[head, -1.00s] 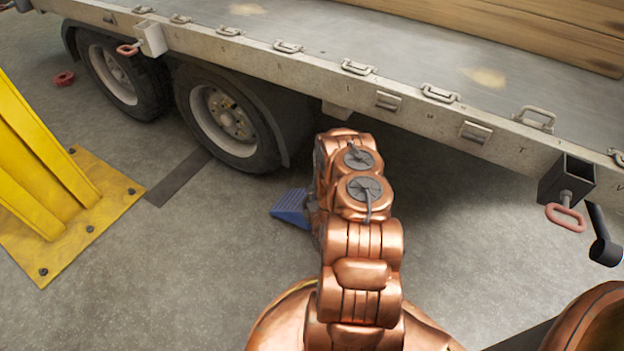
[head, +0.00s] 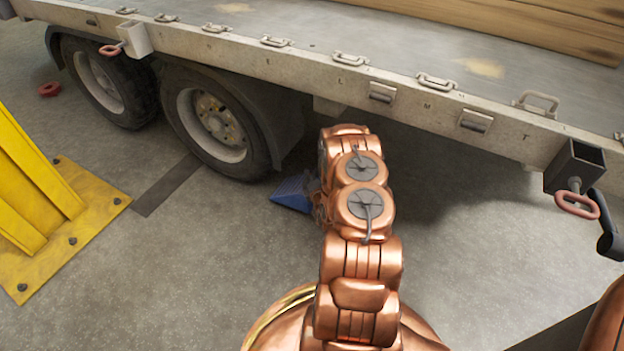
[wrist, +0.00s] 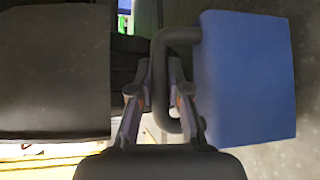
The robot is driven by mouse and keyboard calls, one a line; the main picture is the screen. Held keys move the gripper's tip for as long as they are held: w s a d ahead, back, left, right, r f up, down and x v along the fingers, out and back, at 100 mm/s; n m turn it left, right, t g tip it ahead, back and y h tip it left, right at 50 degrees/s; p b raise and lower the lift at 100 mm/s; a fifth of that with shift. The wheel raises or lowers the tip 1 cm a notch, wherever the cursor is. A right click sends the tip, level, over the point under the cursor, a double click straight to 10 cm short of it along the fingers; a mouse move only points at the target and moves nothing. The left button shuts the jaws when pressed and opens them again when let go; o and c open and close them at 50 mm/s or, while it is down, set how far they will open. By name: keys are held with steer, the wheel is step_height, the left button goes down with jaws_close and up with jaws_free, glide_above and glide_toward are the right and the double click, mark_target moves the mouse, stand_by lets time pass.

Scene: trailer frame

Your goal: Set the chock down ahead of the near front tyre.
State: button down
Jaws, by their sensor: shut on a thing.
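The blue wedge chock (head: 291,194) shows in the head view just right of the right-hand tyre (head: 214,122), low by the floor. I cannot tell whether it touches the floor or the tyre. In the wrist view the chock (wrist: 245,78) fills the right side, its dark looped handle (wrist: 178,38) beside it. My gripper (wrist: 160,95) is shut on that handle. A broad dark shape, probably the tyre (wrist: 52,70), fills the left of the wrist view, with a gap between it and the chock. My arm hides my gripper and part of the chock in the head view.
The trailer's side rail (head: 330,80) runs above the chock and my arm. A second tyre (head: 105,80) stands further left. A yellow stand (head: 105,205) is bolted to the floor at left. A socket with a red handle (head: 575,165) hangs at right. Floor between is clear.

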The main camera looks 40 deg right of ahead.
mark_target(314, 172)
steer(key=w+d, duration=0.2)
steer(key=d, duration=0.1)
steer(key=shift+w+f+b, duration=0.1)
steer(key=shift+b, duration=0.3)
steer(key=shift+f+b, duration=1)
steer(key=shift+f, duration=0.85)
steer(key=c, duration=1.1)
jaws_free()
steer(key=shift+c, duration=0.2)
